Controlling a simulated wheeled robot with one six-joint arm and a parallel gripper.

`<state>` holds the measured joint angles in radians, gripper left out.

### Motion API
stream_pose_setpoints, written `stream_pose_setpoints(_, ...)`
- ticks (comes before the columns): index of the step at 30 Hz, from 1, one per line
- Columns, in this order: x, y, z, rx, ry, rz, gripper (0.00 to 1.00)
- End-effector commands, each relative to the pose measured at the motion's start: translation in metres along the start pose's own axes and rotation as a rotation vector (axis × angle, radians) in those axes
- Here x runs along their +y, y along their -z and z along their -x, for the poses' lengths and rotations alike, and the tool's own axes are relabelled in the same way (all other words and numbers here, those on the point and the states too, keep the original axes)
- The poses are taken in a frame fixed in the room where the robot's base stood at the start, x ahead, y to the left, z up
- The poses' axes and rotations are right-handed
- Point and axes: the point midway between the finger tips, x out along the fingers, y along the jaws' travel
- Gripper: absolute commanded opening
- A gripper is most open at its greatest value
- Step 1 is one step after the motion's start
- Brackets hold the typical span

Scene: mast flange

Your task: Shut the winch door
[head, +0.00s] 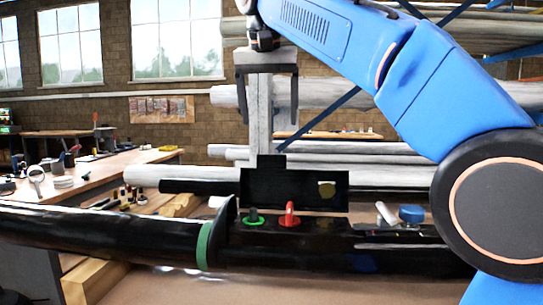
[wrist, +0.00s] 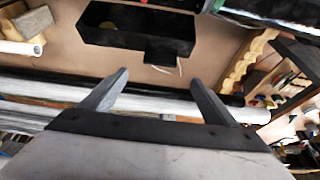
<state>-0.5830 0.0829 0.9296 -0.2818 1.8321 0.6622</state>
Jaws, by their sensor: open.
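The winch door looks like the black plate (head: 318,203) standing up, open, behind the recess in the black mast. It has a small tab on its top edge and a gold disc on its face. In the wrist view the black plate (wrist: 115,28) lies beyond my fingertips, its tab pointing toward my gripper. The red lever (head: 290,213) and a green-ringed fitting (head: 254,221) show in front of the door. My gripper (head: 267,120) is open and empty, fingers down, above the door and apart from it. Its fingers also show in the wrist view (wrist: 159,82).
The black mast (head: 110,233) runs across the front, with a green band (head: 204,245) left of the recess. A blue knob (head: 411,214) sits to its right. Grey tubes (head: 350,176) lie behind. A workbench (head: 110,166) with tools stands at left.

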Motion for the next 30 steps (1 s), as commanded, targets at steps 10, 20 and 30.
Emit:
stream_pose_setpoints(10,0.001,-0.001,-0.060,-0.001,0.000,0.000,0.81)
stream_pose_setpoints(20,0.001,0.000,-0.109,-0.001,-0.001,0.000,0.81)
stream_pose_setpoints(30,0.000,0.000,-0.122,0.000,0.001,0.001,0.81)
